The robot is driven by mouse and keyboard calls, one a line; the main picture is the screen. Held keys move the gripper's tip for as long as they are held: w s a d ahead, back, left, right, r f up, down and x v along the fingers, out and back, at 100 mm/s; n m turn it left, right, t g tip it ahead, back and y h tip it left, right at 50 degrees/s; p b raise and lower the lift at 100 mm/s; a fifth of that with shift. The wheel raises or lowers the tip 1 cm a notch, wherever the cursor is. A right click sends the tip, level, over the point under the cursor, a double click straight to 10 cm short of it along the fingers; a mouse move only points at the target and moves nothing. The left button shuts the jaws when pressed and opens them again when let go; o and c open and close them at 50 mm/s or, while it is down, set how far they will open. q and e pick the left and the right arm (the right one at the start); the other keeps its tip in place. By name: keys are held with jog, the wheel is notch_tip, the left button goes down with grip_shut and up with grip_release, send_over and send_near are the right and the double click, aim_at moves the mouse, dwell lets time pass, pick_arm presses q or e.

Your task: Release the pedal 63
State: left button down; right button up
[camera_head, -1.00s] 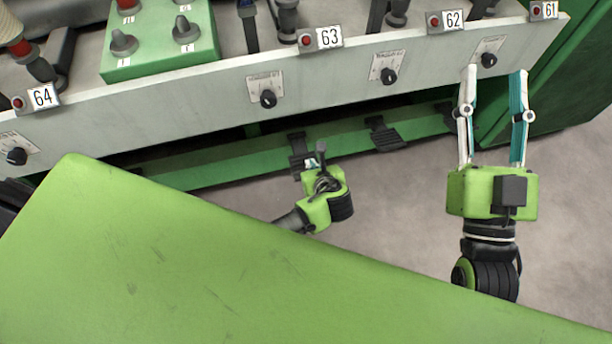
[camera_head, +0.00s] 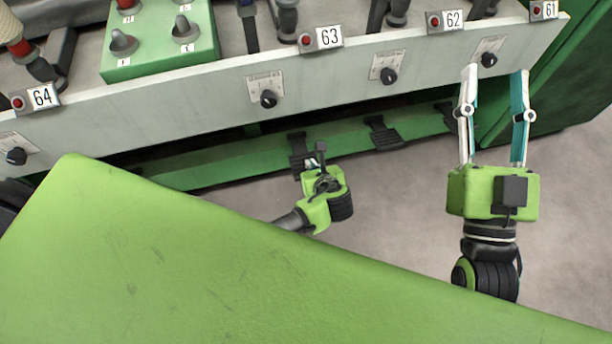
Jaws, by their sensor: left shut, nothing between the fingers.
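The number plate 63 (camera_head: 330,36) is on the top edge of the machine's front panel, with a red button beside it. Below it, a black pedal (camera_head: 298,141) hangs from the green lower rail. My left gripper (camera_head: 312,161) is low at this pedal, pointing away from the camera. Its fingers are shut and mostly hidden by its own body, and they overlap the pedal's lower part. I cannot tell whether they touch it. My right gripper (camera_head: 494,72) is open and empty in front of the panel on the right, its two fingers wide apart.
Another black pedal (camera_head: 384,133) hangs to the right on the green rail (camera_head: 350,138). Black knobs (camera_head: 268,99) stick out of the grey front panel (camera_head: 180,97). Plates 64, 62 and 61 line its top. The grey floor (camera_head: 400,200) between my arms is clear.

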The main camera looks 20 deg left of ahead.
pick_arm(q)
jog(key=shift+f+b, duration=0.5)
jog(key=shift+f, duration=0.6)
pick_arm(e)
jog(key=shift+s+r+t, duration=1.6)
jog(key=shift+s+r, duration=0.05)
jog(key=shift+r, duration=0.8)
jog(key=w+d+f+g+h+p, duration=0.1)
jog(key=w+f+g+h+p, duration=0.3)
jog(key=f+g, duration=0.85)
pick_arm(q)
jog(key=s+d+r+p, duration=0.2)
jog(key=s+d+r, duration=0.1)
jog(key=s, duration=0.3)
jog(key=shift+d+r, duration=0.25)
jog(key=shift+d, duration=0.35)
pick_arm(e)
jog(key=s+d+f+g, duration=0.2)
jog(key=s+f, duration=0.2)
jog(key=f, duration=0.4)
jog(key=s+d+f+g, duration=0.2)
jog(key=s+f+g, duration=0.1)
jog(key=f, duration=0.6)
jog(key=shift+s+d+m+h, duration=0.15)
jog(key=shift+s+m+h, duration=0.2)
jog(key=shift+s, duration=0.25)
pick_arm(q)
jog(key=shift+s, duration=0.1)
pick_arm(e)
jog(key=shift+f, duration=0.1)
